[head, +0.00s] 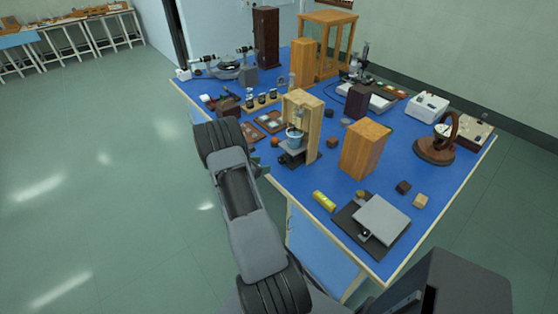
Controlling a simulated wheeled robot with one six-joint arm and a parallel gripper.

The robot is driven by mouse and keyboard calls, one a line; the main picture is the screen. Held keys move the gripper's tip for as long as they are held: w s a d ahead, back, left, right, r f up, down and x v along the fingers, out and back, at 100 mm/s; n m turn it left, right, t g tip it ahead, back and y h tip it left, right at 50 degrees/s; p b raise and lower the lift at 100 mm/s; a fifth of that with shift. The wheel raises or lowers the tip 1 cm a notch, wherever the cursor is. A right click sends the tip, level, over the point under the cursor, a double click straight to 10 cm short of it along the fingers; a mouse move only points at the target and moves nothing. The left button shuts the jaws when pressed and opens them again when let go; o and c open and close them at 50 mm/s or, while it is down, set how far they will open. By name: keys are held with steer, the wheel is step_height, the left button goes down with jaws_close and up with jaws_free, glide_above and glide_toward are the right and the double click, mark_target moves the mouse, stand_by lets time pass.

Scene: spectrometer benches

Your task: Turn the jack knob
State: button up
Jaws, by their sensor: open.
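A lab jack with a grey square top plate (382,219) stands on a black base at the front right of the blue bench. A small dark knob (365,233) shows at its near left side. Another small dark jack (291,157) stands in a wooden frame, with a blue beaker (295,137) above it. Its knob is too small to make out clearly. My arm rises left of the bench and hides most of my gripper. A small dark part beside the arm looks like the gripper's edge (259,168), left of the framed jack and apart from it.
An orange wooden block (365,149) stands between the two jacks. A yellow level (324,201) and small cubes (403,187) lie near the front jack. A brown round-based instrument (436,148) stands at the right. Bare blue surface lies between the frame and level.

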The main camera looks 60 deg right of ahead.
mark_target(280, 162)
steer(key=p+x, duration=0.1)
steer(key=x, duration=0.9)
steer(key=shift+s+d+f+p, duration=0.1)
steer(key=shift+d+p, duration=0.05)
steer(key=shift+p, duration=0.25)
steer(key=shift+c, duration=0.2)
